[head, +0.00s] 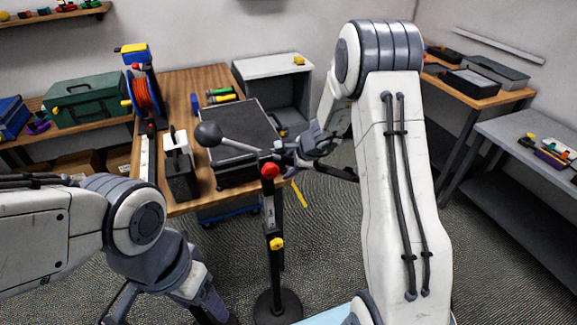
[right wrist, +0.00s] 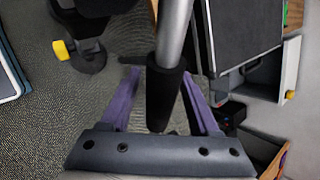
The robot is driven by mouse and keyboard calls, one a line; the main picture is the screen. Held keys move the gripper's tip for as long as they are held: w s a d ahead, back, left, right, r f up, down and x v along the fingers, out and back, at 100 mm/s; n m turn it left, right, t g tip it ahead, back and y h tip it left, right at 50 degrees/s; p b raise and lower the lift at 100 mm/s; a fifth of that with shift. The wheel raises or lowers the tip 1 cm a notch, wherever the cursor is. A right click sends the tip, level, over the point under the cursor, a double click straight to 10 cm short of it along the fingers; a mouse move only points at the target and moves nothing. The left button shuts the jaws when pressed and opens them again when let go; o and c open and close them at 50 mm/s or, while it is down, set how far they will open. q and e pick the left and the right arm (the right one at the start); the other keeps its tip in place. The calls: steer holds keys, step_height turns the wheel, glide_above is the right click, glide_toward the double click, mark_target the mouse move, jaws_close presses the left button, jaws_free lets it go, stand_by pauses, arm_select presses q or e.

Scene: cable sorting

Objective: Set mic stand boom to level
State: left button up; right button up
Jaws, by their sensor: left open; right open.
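The mic stand has a black upright pole (head: 274,215) with a red knob (head: 270,170) at the top, a yellow knob (head: 277,243) lower down and a round base (head: 278,306). Its boom (head: 240,145) carries a dark ball-shaped mic (head: 208,134) at the left and slopes down to the right in the head view. My right gripper (head: 312,148) is open at the boom's right part. In the right wrist view, the boom's black sleeved end (right wrist: 163,95) lies between its purple fingers, apparently unclamped. My left gripper (head: 208,304) is open, low at the left, partly cut off.
A wooden table (head: 182,88) behind the stand holds a black case (head: 243,130), an orange cable reel (head: 145,90) and a dark box (head: 180,175). A grey shelf unit (head: 285,85) stands behind.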

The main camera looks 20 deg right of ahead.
jaws_close()
stand_by(1.4)
